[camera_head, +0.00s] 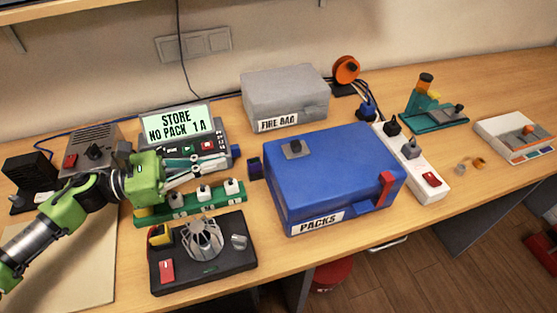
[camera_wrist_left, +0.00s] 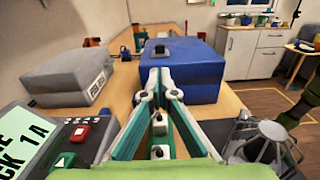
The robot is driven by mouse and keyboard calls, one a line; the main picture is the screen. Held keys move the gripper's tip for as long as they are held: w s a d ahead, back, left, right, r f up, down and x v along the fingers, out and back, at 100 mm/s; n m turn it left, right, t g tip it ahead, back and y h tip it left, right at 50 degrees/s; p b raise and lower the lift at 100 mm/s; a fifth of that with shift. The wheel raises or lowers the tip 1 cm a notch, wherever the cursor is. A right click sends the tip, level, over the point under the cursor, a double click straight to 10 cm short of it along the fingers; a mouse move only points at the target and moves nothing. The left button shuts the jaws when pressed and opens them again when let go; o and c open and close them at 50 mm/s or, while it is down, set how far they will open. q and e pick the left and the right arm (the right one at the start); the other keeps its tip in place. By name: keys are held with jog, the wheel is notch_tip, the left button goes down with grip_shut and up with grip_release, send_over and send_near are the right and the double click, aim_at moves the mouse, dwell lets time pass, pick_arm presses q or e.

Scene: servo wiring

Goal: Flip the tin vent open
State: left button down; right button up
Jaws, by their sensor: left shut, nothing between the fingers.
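The blue tin (camera_head: 335,172), labelled PACKS, stands shut in the middle of the bench with a red latch (camera_head: 386,188) on its front right. A small grey fitting (camera_head: 294,148) with a dark knob, seemingly the vent, sits on the left of its lid. It also shows on the lid in the left wrist view (camera_wrist_left: 160,50). The fitting looks flat on the lid; its exact position is hard to tell. My left gripper (camera_head: 229,158) is shut and empty, left of the tin. Its fingertips (camera_wrist_left: 159,78) point at the tin and are apart from the fitting. My right gripper is out of view.
A grey FIRE BAG box (camera_head: 285,97) stands behind the tin. A charger with a display reading STORE NO PACK 1A (camera_head: 177,122) is behind my gripper. A green strip (camera_head: 180,212) and a black stand (camera_head: 195,265) lie in front. A white power strip (camera_head: 430,185) is at right.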

pick_arm(q)
jog(key=shift+w+f, duration=0.1)
jog(key=shift+f, duration=0.15)
jog(key=p, duration=0.6)
send_near(292, 146)
jog(key=x, duration=0.6)
jog(key=shift+w, duration=0.1)
jog(key=shift+w+d+f, duration=0.1)
jog(key=shift+d, duration=0.3)
